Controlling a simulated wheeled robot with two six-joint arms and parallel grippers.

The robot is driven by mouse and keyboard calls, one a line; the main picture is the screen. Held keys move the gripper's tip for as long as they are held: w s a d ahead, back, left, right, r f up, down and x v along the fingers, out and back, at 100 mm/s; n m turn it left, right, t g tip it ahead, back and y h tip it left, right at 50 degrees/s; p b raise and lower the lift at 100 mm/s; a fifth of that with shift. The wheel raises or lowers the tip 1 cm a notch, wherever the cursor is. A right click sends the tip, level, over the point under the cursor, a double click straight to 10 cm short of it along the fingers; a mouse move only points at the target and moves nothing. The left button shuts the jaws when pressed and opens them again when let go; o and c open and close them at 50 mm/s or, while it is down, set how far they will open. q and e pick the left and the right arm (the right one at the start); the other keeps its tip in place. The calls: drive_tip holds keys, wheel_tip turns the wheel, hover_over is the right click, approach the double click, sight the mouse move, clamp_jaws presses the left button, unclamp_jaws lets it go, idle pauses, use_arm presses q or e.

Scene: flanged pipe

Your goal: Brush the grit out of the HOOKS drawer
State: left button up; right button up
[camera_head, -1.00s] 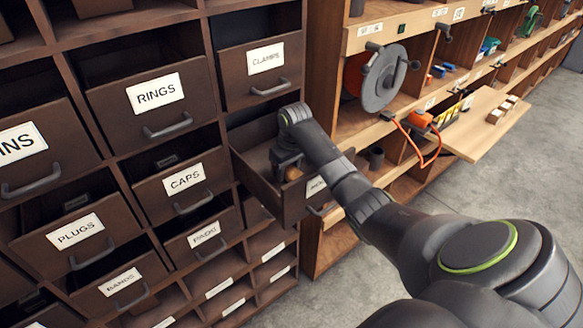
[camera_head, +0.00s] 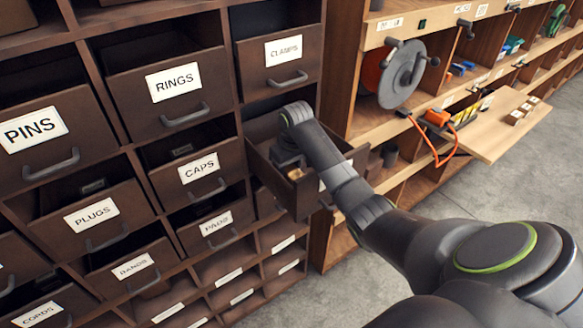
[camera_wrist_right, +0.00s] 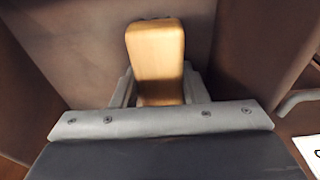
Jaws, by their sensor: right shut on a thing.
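The HOOKS drawer (camera_head: 298,196) stands pulled out of the brown cabinet, below the CLAMPS drawer. Its label is mostly covered by my right arm. My right gripper (camera_head: 292,168) reaches down into this drawer. In the right wrist view my right gripper (camera_wrist_right: 160,98) is shut on a light wooden block-like handle (camera_wrist_right: 156,55), which looks like a brush handle; a bit of the wood also shows in the head view (camera_head: 296,174). Bristles are hidden, and I cannot make out any grit. My left gripper is not in view.
Other drawers such as RINGS (camera_head: 160,95), CAPS (camera_head: 200,170) and CLAMPS (camera_head: 285,62) stand partly open around it. To the right, a wooden shelf unit holds a grey reel (camera_head: 402,75) with an orange cable. A fold-out board (camera_head: 500,130) sticks out there. Grey floor is clear at right.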

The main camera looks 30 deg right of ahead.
drive_tip(key=shift+w+d, duration=0.2)
drive_tip(key=shift+d, duration=2.3)
drive_tip(key=shift+a, duration=0.15)
drive_tip(key=shift+s+a, duration=0.15)
drive_tip(key=shift+a, duration=1.7)
drive_tip(key=shift+f, duration=0.1)
drive_tip(key=shift+a, duration=0.7)
drive_tip(key=d, duration=0.9)
drive_tip(key=shift+w+d, duration=0.3)
drive_tip(key=shift+d, duration=0.1)
drive_tip(key=shift+s+a, duration=0.2)
drive_tip(key=shift+a, duration=2.1)
